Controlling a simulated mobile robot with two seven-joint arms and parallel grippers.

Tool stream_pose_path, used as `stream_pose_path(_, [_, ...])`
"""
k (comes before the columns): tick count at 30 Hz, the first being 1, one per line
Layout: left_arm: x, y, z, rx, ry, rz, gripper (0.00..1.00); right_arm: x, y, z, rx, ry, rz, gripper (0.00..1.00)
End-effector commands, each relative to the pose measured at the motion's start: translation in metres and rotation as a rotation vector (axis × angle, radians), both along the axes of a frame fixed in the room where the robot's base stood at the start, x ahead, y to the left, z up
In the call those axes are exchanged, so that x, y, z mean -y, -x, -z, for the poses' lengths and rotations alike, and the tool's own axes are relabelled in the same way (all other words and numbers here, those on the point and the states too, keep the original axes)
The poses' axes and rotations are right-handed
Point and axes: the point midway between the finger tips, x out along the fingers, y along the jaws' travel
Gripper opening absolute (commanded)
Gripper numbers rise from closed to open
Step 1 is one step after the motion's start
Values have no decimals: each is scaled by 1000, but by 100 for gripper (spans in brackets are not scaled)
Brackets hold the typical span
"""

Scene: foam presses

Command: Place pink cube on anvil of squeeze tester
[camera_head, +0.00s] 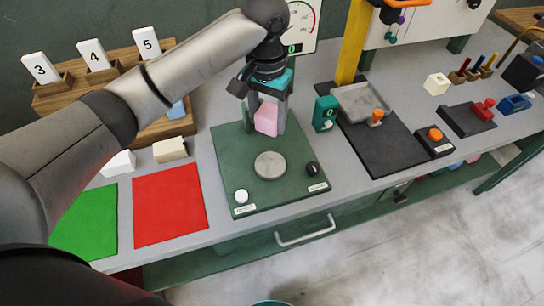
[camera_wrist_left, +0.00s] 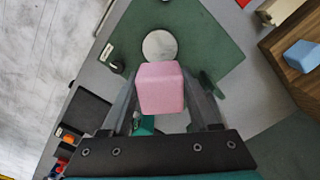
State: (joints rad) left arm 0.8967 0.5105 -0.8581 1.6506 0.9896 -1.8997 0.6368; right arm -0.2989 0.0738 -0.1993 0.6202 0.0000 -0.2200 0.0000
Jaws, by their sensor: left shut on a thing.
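The pink cube (camera_head: 266,118) is held in my left gripper (camera_head: 267,112), above the green base of the squeeze tester (camera_head: 225,160). In the left wrist view the pink cube (camera_wrist_left: 161,88) sits between the two fingers (camera_wrist_left: 162,98). The round grey anvil (camera_head: 270,165) is bare. In the head view it lies in front of and below the cube. In the left wrist view the anvil (camera_wrist_left: 159,46) shows just beyond the cube, which seems to cover its near edge. My right gripper is in neither view.
A white knob (camera_head: 241,196) and a black knob (camera_head: 312,168) sit on the tester base. A red mat (camera_head: 169,205) and a green mat (camera_head: 86,222) lie to the left. A dark press (camera_head: 385,140) stands right. A wooden rack (camera_head: 75,95) with numbered cards stands behind.

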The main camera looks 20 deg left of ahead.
Motion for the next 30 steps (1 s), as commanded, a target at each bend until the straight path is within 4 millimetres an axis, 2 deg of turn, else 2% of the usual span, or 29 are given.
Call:
stream_pose_path(1, [-1,1,17,-5,-3,-2,9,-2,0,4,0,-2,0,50])
stream_pose_path(3, [0,1,36,-4,-2,0,9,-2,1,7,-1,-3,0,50])
stream_pose_path(9, [0,0,80,-1,-1,0,9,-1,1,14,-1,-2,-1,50])
stream_pose_path(12, [0,0,92,0,-1,0,9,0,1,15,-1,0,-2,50])
stream_pose_path(17, [0,0,101,1,-1,-1,9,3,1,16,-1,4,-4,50])
stream_pose_path(24, [0,0,135,-1,-1,0,9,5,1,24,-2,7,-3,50])
stream_pose_path(30, [0,-1,139,3,0,1,9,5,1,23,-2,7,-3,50])
